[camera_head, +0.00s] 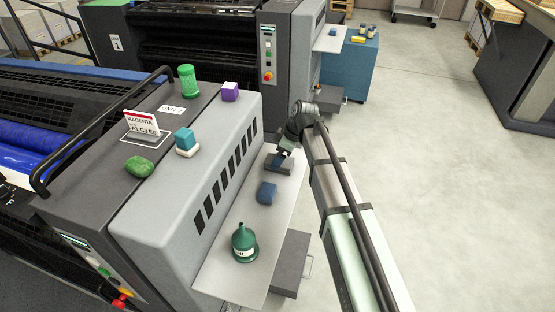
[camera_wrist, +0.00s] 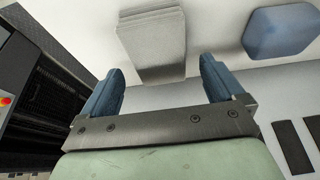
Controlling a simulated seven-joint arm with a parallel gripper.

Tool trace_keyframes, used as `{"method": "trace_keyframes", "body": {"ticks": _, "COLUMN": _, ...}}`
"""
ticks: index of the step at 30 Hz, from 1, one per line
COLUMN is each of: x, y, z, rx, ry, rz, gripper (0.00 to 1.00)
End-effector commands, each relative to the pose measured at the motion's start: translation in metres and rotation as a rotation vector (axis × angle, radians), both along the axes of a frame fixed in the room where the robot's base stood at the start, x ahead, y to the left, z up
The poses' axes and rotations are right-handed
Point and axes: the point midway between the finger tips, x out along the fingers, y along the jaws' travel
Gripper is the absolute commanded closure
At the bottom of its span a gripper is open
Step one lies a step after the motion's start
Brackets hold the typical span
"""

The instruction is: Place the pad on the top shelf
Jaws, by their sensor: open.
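A blue rounded pad-like block (camera_head: 267,192) lies on the light side shelf (camera_head: 222,278) of the press unit. It also shows at the upper right of the wrist view (camera_wrist: 282,30), outside my fingers. My gripper (camera_head: 281,158) is low over the far part of this shelf. In the wrist view my gripper (camera_wrist: 161,68) is open, with a pale grey ridged block (camera_wrist: 152,42) ahead of and between its blue fingertips; contact cannot be told. I cannot tell which block is the pad. The unit's higher grey top (camera_head: 178,205) is left of the side shelf.
A dark green funnel-topped bottle (camera_head: 244,243) stands at the shelf's near end. Open floor lies to the right.

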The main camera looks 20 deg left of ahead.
Motion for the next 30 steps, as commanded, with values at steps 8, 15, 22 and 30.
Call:
{"method": "trace_keyframes", "body": {"ticks": 8, "x": 0.000, "y": -0.018, "z": 0.047, "rx": 0.001, "ry": -0.002, "rz": -0.001, "gripper": 0.05}}
{"method": "trace_keyframes", "body": {"ticks": 15, "x": 0.000, "y": -0.029, "z": 0.074, "rx": 0.001, "ry": -0.001, "rz": 0.000, "gripper": 0.05}}
{"method": "trace_keyframes", "body": {"ticks": 22, "x": 0.000, "y": -0.033, "z": 0.084, "rx": 0.000, "ry": 0.000, "rz": 0.000, "gripper": 0.05}}
{"method": "trace_keyframes", "body": {"ticks": 30, "x": 0.000, "y": -0.034, "z": 0.085, "rx": 0.000, "ry": 0.000, "rz": 0.000, "gripper": 0.05}}
